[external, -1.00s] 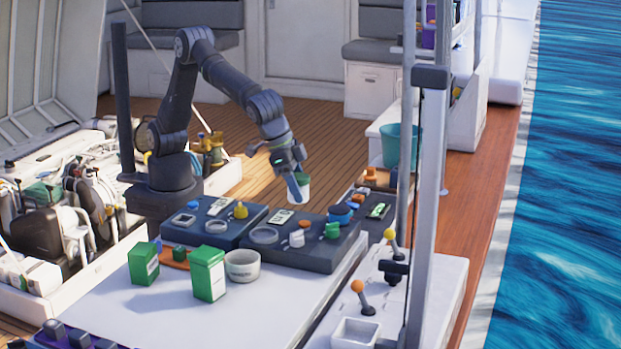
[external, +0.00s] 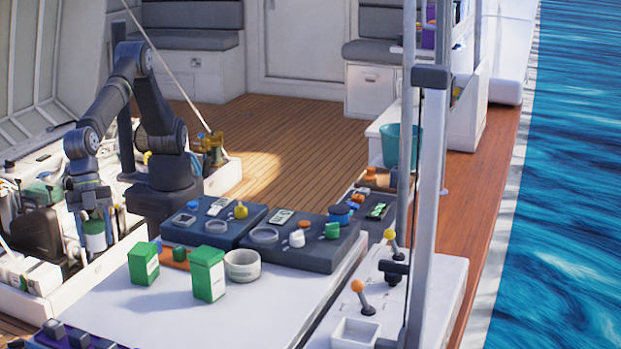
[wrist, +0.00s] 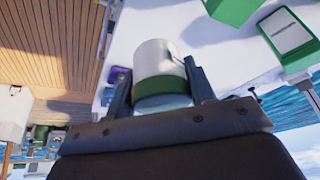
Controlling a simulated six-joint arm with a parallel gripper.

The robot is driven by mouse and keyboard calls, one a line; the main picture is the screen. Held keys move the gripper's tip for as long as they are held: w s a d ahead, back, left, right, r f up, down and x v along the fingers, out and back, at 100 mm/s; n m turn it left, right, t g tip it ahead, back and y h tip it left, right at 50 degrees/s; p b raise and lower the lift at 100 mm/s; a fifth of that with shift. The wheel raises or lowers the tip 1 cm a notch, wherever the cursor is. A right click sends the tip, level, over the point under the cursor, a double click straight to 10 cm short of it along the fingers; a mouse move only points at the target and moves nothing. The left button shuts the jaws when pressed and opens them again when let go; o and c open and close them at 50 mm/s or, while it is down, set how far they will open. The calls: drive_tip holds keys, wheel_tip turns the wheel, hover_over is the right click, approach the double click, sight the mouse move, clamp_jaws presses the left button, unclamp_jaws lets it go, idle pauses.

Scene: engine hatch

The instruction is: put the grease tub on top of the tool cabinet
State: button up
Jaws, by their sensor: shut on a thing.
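The grease tub, white with a green band, is in my gripper (external: 95,229), which is shut on it. In the external view the tub (external: 95,242) hangs at the left, in front of the open engine compartment (external: 52,290). In the wrist view the tub (wrist: 155,58) sits between the two dark fingers of my gripper (wrist: 158,88), green end towards the palm. It looks roughly upright in the external view. I cannot tell for sure which piece of furniture is the tool cabinet; a white drawer unit (external: 372,92) stands at the back.
Green boxes (external: 207,274) and a pale pot (external: 242,266) stand on the white worktop (external: 190,318). Dark trays (external: 285,262) with small parts lie behind them. Hoses and machinery crowd the compartment beside the tub. The wooden deck (external: 290,130) behind is largely clear.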

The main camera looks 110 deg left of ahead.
drive_tip(key=shift+m, duration=0.4)
drive_tip(key=w+f, duration=0.2)
drive_tip(key=w+d+f, duration=0.1)
drive_tip(key=w+f, duration=0.1)
drive_tip(key=w, duration=0.1)
drive_tip(key=w+d+f, duration=0.1)
drive_tip(key=w+f, duration=0.2)
drive_tip(key=shift+w+d, duration=0.1)
drive_tip(key=shift+w, duration=0.1)
drive_tip(key=shift+w+f, duration=0.1)
drive_tip(key=shift+f, duration=2)
drive_tip(key=shift+f, duration=0.15)
drive_tip(key=o, duration=1)
drive_tip(key=shift+o, duration=0.2)
drive_tip(key=v, duration=1.2)
drive_tip(key=shift+w, duration=0.1)
